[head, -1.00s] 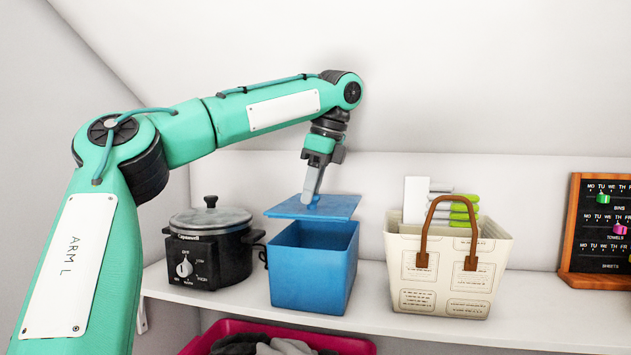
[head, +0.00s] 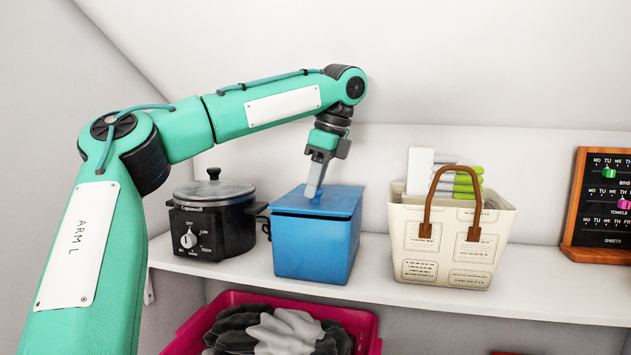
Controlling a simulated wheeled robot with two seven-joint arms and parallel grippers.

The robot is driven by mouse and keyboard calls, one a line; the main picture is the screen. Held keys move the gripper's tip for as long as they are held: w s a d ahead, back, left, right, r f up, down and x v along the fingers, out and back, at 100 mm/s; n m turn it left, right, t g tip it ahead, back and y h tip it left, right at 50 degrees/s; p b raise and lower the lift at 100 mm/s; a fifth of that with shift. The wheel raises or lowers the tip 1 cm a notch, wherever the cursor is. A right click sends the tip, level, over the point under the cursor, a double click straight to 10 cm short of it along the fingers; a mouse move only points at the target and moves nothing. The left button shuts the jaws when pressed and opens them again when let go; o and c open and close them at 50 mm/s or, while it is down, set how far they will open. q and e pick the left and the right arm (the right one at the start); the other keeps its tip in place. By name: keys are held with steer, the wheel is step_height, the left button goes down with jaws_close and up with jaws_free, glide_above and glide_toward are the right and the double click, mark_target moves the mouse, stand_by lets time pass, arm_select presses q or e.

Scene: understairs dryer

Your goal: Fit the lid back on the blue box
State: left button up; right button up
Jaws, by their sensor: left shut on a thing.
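The blue box (head: 312,250) stands on the white shelf, between a black cooker and a cream basket. Its blue lid (head: 338,203) lies over the top of the box and covers the opening. My right gripper is not in view.
The black slow cooker (head: 215,238) stands close on the left of the box. The cream basket (head: 410,240) with brown handles stands on the right. A pink tub (head: 365,322) of dark and grey cloth is below the shelf (head: 540,290). A wooden-framed board (head: 570,210) stands far right.

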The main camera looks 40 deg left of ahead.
arm_select(q)
steer(key=shift+a+r+p, duration=0.1)
steer(key=shift+r+p, duration=0.05)
steer(key=shift+p, duration=0.2)
stand_by(0.3)
steer(key=shift+f, duration=0.2)
stand_by(1.6)
steer(key=o, duration=1.6)
steer(key=shift+c, duration=0.2)
